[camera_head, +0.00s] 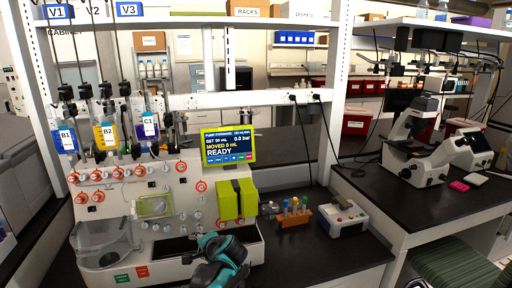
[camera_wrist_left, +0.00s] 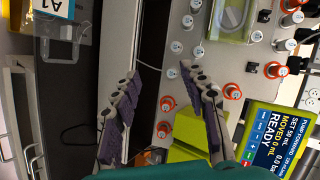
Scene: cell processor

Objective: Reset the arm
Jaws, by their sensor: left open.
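My left gripper (camera_head: 217,250), teal and dark grey, is at the bottom centre of the head view, in front of the lower edge of the white cell processor (camera_head: 180,205). Its fingertips are hard to make out there. In the left wrist view the two fingers (camera_wrist_left: 160,72) with purple pads stand wide apart, with nothing between them. The processor's screen (camera_head: 228,146) reads READY and also shows in the left wrist view (camera_wrist_left: 277,140). Bags with blue and yellow labels hang above the processor. My right gripper is in neither view.
An orange tube rack (camera_head: 294,218) and a small white device (camera_head: 342,219) stand on the black bench right of the processor. Microscopes (camera_head: 440,150) are on the right bench. Green blocks (camera_head: 227,200) sit on the processor's right side, close to my left gripper.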

